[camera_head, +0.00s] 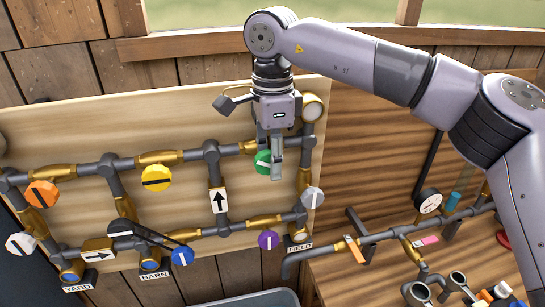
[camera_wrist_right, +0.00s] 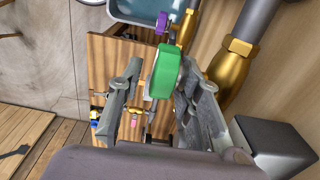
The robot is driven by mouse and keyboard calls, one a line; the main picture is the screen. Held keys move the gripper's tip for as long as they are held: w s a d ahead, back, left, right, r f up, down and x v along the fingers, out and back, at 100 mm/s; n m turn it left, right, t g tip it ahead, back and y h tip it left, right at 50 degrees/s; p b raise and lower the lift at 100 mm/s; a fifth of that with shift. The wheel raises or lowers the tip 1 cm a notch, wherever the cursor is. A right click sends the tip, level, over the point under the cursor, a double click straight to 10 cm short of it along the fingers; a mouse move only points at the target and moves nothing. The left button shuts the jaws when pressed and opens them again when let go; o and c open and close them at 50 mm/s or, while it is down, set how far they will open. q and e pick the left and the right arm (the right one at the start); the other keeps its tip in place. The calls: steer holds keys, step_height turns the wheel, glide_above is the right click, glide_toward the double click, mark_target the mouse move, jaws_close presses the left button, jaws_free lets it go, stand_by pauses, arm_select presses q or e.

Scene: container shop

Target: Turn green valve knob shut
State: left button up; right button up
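The green valve knob (camera_head: 263,163) is on the upper pipe run of the board, partly hidden behind my right gripper (camera_head: 277,158). In the wrist view the green knob (camera_wrist_right: 164,72) shows as a thick disc seen from its side, between the two fingers of my right gripper (camera_wrist_right: 163,98). The fingers are apart. A gap shows between the knob and the left finger, and the knob appears close to the right finger; I cannot tell if they touch. The white mark on the knob's face is mostly hidden. My left gripper is out of view.
Other knobs sit on the same pipes: yellow (camera_head: 156,178), orange (camera_head: 41,194), purple (camera_head: 268,240), blue (camera_head: 182,256), and grey (camera_head: 312,197). A grey bin (camera_head: 252,299) is below the board.

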jaws_close()
stand_by(0.4)
steer(key=shift+d+f+y+b, duration=0.1)
steer(key=shift+f+y+b, duration=0.15)
steer(key=shift+y+b, duration=0.55)
steer(key=y+b, duration=0.3)
steer(key=g+y+b, duration=0.1)
steer(key=y+b, duration=0.1)
steer(key=b, duration=0.2)
steer(key=f+g+y+b, duration=0.1)
steer(key=y+b, duration=0.2)
steer(key=b, duration=0.1)
steer(key=shift+w+y, duration=0.1)
steer(key=shift+y, duration=0.2)
steer(key=shift+r+y+b, duration=0.15)
steer(key=shift+y+b, duration=0.85)
steer(key=shift+b, duration=0.05)
steer(key=shift+r, duration=0.1)
steer(key=shift+o, duration=0.7)
jaws_free()
